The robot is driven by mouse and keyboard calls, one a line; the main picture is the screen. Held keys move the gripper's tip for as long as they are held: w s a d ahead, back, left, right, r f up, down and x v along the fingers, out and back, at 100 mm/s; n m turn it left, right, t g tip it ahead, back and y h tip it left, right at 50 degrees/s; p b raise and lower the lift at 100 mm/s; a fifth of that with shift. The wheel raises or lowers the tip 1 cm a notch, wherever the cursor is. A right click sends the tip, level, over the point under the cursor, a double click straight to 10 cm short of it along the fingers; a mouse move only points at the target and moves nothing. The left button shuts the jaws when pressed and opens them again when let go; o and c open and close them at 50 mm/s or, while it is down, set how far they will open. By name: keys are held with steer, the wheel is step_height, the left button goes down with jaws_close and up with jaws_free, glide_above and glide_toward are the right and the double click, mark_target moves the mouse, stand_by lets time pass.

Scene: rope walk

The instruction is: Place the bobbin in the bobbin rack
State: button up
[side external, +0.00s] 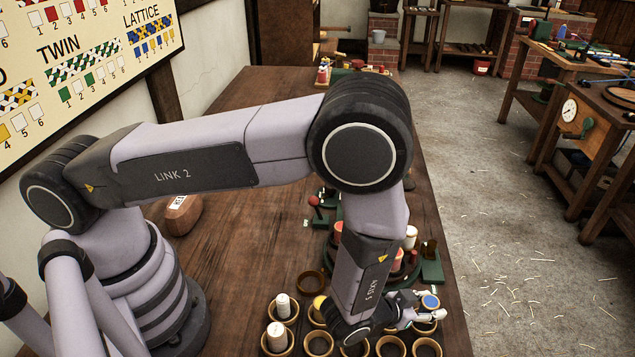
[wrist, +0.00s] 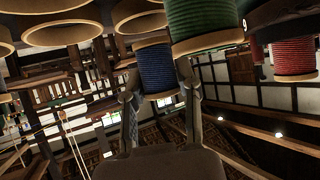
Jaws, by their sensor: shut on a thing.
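My gripper (side external: 424,312) is low over the right front edge of the table and is shut on a bobbin. In the wrist view my gripper (wrist: 160,95) has its fingers on both sides of a blue bobbin (wrist: 158,68) with pale wooden flanges. In the side view the bobbin's blue top (side external: 430,301) shows between the fingers. The bobbin rack seems to be the group of round wooden cups (side external: 390,346) at the table's front. Some cups look empty, and my wrist hides part of the group. Whether the held bobbin touches a cup is unclear.
White bobbins (side external: 277,335) stand in cups at the left, with a yellow-topped one (side external: 319,302) beside my wrist. A green bobbin (wrist: 203,22) and a red bobbin (wrist: 293,55) are close by in the wrist view. A green stand (side external: 431,270) lies behind my gripper.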

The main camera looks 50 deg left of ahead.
steer(key=shift+f, duration=0.3)
steer(key=shift+f, duration=0.15)
steer(key=shift+f, duration=0.35)
steer(key=shift+f, duration=0.1)
steer(key=o, duration=1)
steer(key=shift+c, duration=0.2)
